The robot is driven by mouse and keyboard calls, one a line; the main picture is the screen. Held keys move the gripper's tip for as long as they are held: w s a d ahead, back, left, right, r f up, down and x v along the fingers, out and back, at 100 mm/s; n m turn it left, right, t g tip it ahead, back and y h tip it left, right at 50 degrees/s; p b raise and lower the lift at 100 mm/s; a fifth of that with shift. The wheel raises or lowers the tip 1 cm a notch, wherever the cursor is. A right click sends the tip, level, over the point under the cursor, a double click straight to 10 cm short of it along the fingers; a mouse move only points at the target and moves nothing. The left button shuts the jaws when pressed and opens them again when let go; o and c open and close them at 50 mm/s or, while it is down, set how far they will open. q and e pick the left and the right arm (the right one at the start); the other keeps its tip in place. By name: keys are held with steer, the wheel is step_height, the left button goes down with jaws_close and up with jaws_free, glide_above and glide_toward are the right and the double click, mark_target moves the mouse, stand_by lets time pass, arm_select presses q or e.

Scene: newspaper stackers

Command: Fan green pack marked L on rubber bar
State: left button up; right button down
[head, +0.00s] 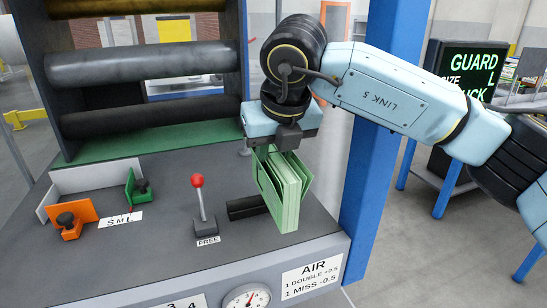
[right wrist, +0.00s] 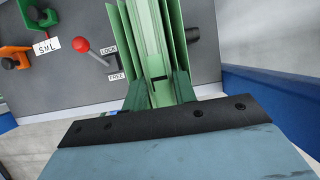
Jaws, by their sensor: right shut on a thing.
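The green pack (head: 283,187) hangs upright from my right gripper (head: 279,146), with its sheets spread a little apart. In the right wrist view the pack (right wrist: 152,40) shows several green leaves between the fingers of the right gripper (right wrist: 160,92), which is shut on it. The black rubber bar (head: 246,207) lies on the grey bench just left of the pack, and the pack hides its right end. Whether the pack touches the bar I cannot tell. No L mark can be read on the pack. My left gripper is not in view.
A red-knobbed lever (head: 198,182) stands left of the bar by a FREE label. An orange block (head: 72,217) and a green block (head: 138,187) sit by the S M L label (head: 120,219). Dark rollers (head: 145,63) rise behind; a blue post (head: 375,150) stands at right.

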steer(key=shift+r+p, duration=1.35)
steer(key=shift+r, duration=1.15)
steer(key=shift+f, duration=0.1)
